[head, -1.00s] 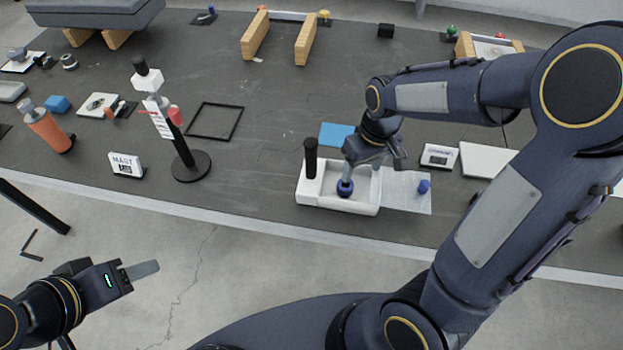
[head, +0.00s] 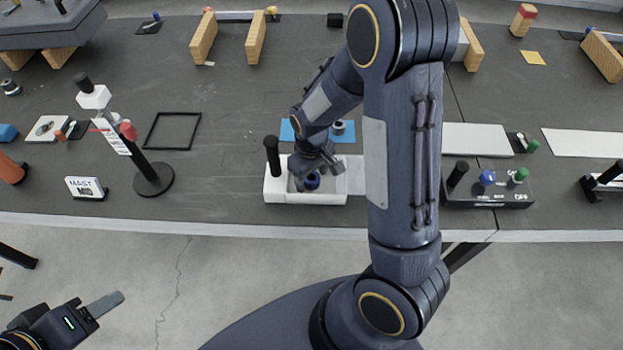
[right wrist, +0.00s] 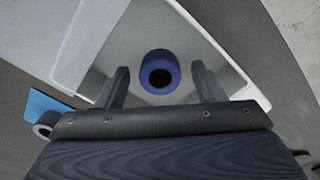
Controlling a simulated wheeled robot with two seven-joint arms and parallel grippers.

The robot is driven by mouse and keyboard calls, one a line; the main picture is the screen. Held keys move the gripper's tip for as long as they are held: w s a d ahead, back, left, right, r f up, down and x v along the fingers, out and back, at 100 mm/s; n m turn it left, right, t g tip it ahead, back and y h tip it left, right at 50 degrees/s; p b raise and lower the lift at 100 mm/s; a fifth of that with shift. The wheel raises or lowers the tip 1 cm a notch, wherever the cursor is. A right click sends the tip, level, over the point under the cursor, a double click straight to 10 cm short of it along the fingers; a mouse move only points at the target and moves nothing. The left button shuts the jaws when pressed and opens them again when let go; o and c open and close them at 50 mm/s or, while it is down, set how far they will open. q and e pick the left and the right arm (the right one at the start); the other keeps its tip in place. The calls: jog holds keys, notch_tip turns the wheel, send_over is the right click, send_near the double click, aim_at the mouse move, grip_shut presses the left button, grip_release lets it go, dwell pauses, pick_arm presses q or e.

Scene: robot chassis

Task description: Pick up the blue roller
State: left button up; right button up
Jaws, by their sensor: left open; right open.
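The blue roller (head: 312,181) is a short blue cylinder with a dark hole. It is inside the white tray (head: 335,199) on the dark table. In the right wrist view the roller (right wrist: 158,58) lies just beyond and between the two fingertips, with gaps at both sides. My right gripper (head: 316,171) is open over the tray, close to the roller; its fingers also show in the right wrist view (right wrist: 162,84). In the head view it partly covers the roller. My left gripper (head: 106,304) is open, at the lower left, away from the table.
A black upright handle (head: 272,156) stands at the tray's left end. A blue mat (head: 290,132) and a small metal ring (head: 338,127) are behind the tray. A black stand (head: 152,182) is further left. A black rack (head: 490,196) with several knobs is at right.

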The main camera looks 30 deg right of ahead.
jog(key=c, duration=1.1)
jog(key=shift+r, duration=0.1)
